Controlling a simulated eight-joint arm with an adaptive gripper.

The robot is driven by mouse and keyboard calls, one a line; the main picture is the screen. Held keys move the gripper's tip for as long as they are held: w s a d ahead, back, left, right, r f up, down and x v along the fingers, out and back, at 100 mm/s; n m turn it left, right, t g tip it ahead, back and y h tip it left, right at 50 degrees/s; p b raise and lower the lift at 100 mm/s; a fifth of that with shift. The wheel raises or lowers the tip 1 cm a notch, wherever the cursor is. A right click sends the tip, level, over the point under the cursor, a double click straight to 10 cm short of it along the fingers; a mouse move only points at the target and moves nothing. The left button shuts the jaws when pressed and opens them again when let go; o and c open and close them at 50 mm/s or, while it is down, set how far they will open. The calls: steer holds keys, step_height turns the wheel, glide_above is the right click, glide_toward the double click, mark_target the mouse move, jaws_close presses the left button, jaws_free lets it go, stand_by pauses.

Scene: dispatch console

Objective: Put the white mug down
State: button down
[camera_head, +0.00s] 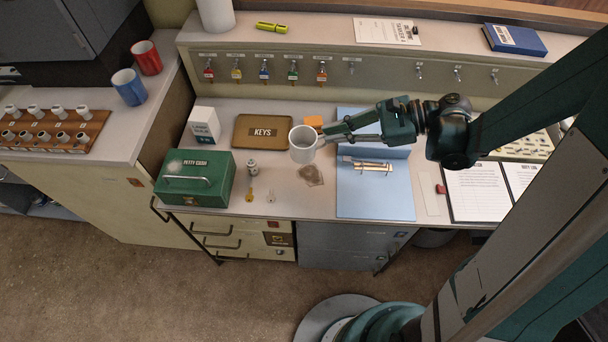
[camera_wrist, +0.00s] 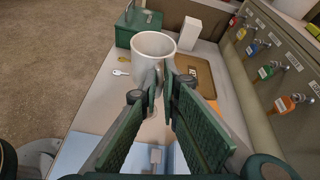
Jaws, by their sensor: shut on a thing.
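The white mug (camera_head: 303,146) is upright at the fingertips of my gripper (camera_head: 325,135), over the grey desk (camera_head: 290,200). My gripper is shut on it, on the side facing my arm. In the wrist view the mug (camera_wrist: 152,45) is just ahead of the fingertips (camera_wrist: 163,82), its open rim facing up and its inside pale. It seems to be held above the desk, but its underside is hidden, so the exact gap cannot be told. A brown patch or small item (camera_head: 310,175) lies on the desk just below the mug in the head view.
A KEYS tray (camera_head: 263,146) is behind left, a green petty cash box (camera_head: 195,192) left, with a small cylinder (camera_head: 253,168) and loose keys (camera_head: 270,196) between. A blue binder (camera_head: 375,200) lies right. Red (camera_head: 146,58) and blue (camera_head: 129,86) mugs stand on the left counter.

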steer(key=shift+w+r+n+g+p, duration=0.25)
steer(key=shift+g+p, duration=0.35)
steer(key=shift+p, duration=0.55)
steer(key=shift+f+g+p, duration=0.1)
steer(key=shift+g+p, duration=0.2)
steer(key=shift+p, duration=0.3)
steer(key=shift+f, duration=0.15)
steer(key=b, duration=0.2)
glide_toward(309, 145)
steer(key=shift+s+a+f, duration=1.05)
steer(key=shift+s+a, duration=0.05)
steer(key=shift+f, duration=0.1)
steer(key=shift+f+b, duration=0.45)
steer(key=shift+f, duration=1.55)
steer(key=shift+f, duration=0.15)
